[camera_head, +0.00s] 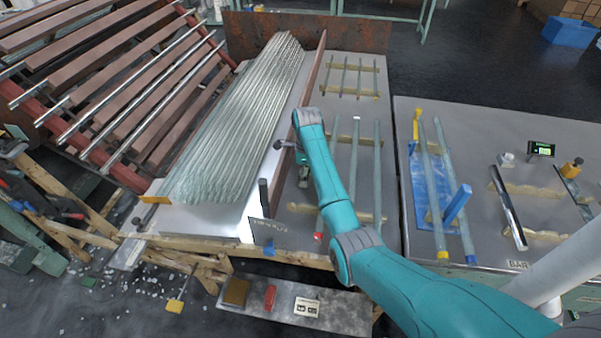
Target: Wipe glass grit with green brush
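My gripper (284,150) is at the end of my teal arm, above the right edge of the white bench top beside the bundle of glass tubes (235,125). It is small and partly hidden by my wrist, so I cannot tell whether its fingers are open or shut. I cannot make out a green brush with certainty. A small green piece (89,283) lies on the dark floor at lower left, too small to identify. Pale glass grit (140,290) is scattered over the floor there. Any grit on the bench is too fine to tell.
A brown upright board (312,75) runs along the tubes' right side. Several single tubes lie on the grey table (390,200) under and beside my arm. A right-hand table (480,120) holds blue-tipped tubes. A low metal shelf (345,312) carries small coloured blocks.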

